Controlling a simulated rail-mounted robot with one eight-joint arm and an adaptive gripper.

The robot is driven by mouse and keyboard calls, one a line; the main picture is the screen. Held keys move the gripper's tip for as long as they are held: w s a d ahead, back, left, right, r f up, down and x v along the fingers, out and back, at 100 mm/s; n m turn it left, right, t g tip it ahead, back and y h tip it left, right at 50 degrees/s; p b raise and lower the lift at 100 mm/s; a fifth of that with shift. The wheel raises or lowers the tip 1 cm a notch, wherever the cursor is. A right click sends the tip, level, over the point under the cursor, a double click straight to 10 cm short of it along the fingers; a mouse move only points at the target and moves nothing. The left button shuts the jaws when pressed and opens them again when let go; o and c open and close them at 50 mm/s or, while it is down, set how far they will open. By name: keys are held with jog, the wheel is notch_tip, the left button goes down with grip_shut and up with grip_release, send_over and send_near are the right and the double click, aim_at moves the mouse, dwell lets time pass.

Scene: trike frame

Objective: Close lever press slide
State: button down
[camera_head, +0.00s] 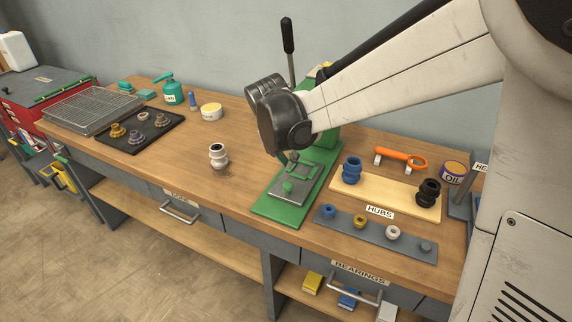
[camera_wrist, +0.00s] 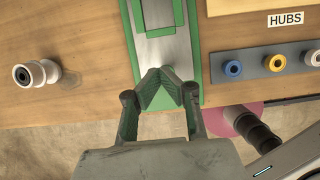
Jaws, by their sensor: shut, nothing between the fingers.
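The green lever press (camera_head: 276,208) stands on the bench, with a black-handled lever (camera_head: 288,38) upright behind my arm. In the wrist view the grey plate (camera_wrist: 165,50) runs between green rails. My gripper (camera_wrist: 157,72) is shut and empty, its fingertips over the front end of the plate; whether they touch it cannot be told. My arm hides much of the press column in the head view.
A white hub (camera_head: 218,156) stands alone left of the press. Right are a wooden hub board (camera_head: 385,200) with blue and black hubs, and a grey bearing strip (camera_head: 375,237). A dark tray (camera_head: 143,132) lies left. Bench between white hub and press is clear.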

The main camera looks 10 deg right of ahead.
jog(key=g, duration=0.1)
send_near(275, 202)
jog(key=s+a+r, duration=0.2)
jog(key=s+r, duration=0.1)
jog(key=shift+y, duration=0.4)
jog(key=x, duration=0.6)
jog(key=b+x, duration=0.1)
jog(key=x, duration=0.2)
jog(key=shift+s+d+f, duration=0.1)
jog(key=shift+s+f, duration=0.25)
jog(key=shift+f, duration=0.1)
jog(key=w+d, duration=0.1)
jog(key=w, duration=0.1)
jog(key=shift+w+d, duration=0.35)
jog(key=shift+d, duration=0.05)
jog(key=shift+w+d, duration=0.2)
jog(key=shift+w, duration=0.15)
